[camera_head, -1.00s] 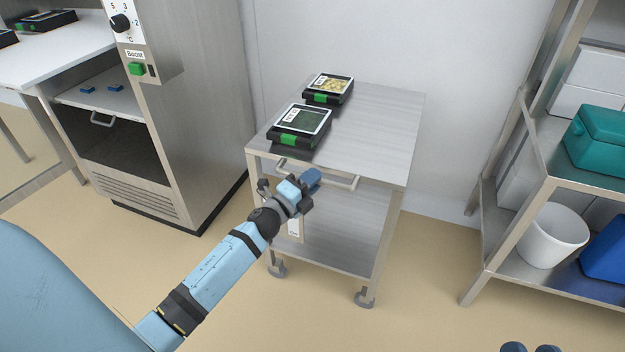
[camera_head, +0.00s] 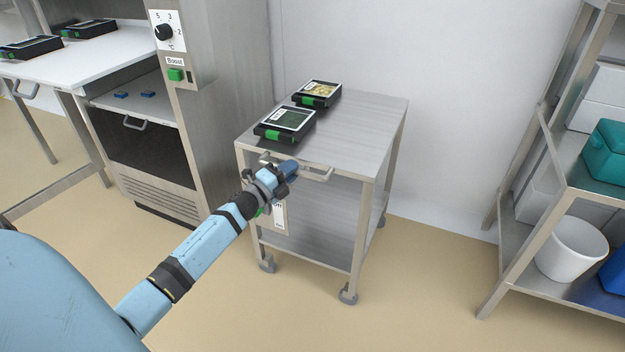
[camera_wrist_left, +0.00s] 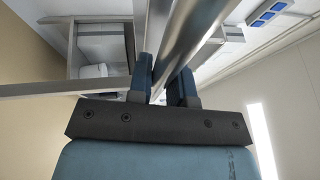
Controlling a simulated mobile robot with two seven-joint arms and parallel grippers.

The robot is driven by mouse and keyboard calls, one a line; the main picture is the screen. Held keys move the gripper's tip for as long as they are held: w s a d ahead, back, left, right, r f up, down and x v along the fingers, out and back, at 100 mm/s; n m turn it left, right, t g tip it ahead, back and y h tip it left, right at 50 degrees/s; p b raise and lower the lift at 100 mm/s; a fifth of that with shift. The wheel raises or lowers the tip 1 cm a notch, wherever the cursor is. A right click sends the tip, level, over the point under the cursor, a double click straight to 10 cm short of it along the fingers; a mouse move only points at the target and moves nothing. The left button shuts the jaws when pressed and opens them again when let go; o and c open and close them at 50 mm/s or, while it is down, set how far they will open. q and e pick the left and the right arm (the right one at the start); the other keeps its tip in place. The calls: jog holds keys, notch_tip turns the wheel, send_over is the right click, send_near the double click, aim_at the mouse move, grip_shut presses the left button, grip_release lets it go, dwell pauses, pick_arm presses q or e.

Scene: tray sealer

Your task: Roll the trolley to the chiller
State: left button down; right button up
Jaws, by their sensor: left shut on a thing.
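The steel trolley (camera_head: 362,128) stands on castors in the middle of the head view, with two black trays on its top: one with a green filling (camera_head: 285,121), one with a yellowish filling (camera_head: 319,92). My left gripper (camera_head: 290,170) is shut on the trolley's front handle (camera_head: 322,176). The left wrist view shows the bar (camera_wrist_left: 195,40) between the fingers (camera_wrist_left: 165,85). My right gripper is not in view.
A white table (camera_head: 55,68) with black trays stands left of the chiller. A steel rack (camera_head: 540,225) with a white bucket (camera_head: 572,248) and a teal box (camera_head: 610,150) stands at right. Floor between trolley and rack is clear. A wall runs behind.

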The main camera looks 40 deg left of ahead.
pick_arm(q)
jog(key=a, duration=0.2)
jog(key=s+a, duration=0.1)
jog(key=a, duration=0.2)
jog(key=s+a, duration=0.1)
jog(key=a, duration=0.1)
jog(key=shift+a, duration=0.6)
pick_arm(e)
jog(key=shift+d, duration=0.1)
pick_arm(q)
jog(key=c, duration=1.1)
grip_release()
jog(key=shift+s+a, duration=0.1)
jog(key=shift+a, duration=0.05)
jog(key=shift+o, duration=0.2)
jog(key=p, duration=0.3)
send_near(263, 160)
jog(key=shift+f+v, duration=0.2)
jog(key=shift+v, duration=0.8)
jog(key=shift+f+v, duration=0.25)
jog(key=shift+v, duration=0.8)
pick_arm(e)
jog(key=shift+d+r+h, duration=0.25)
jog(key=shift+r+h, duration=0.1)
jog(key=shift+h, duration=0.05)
